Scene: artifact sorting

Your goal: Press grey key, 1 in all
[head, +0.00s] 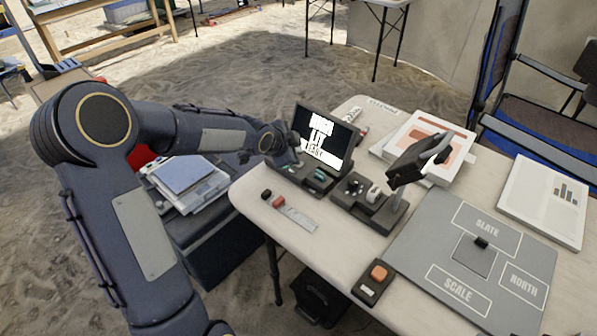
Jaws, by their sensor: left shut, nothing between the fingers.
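A dark console with a lit screen (325,132) stands at the table's back left edge, showing large letters. Its base carries small keys (320,175), some greenish; they are too small for me to tell which one is grey. My left gripper (288,146) is shut and empty at the left side of the console, just over the left end of its base. It partly hides that end, and I cannot tell whether it touches a key. My right gripper is not in view.
A black box with an orange button (378,272) sits at the front edge. A grey board (415,240) with labelled fields and a small black block (481,242) lies right. A dark stand (415,165) rises mid-table. Small black and red pieces (278,201) lie left.

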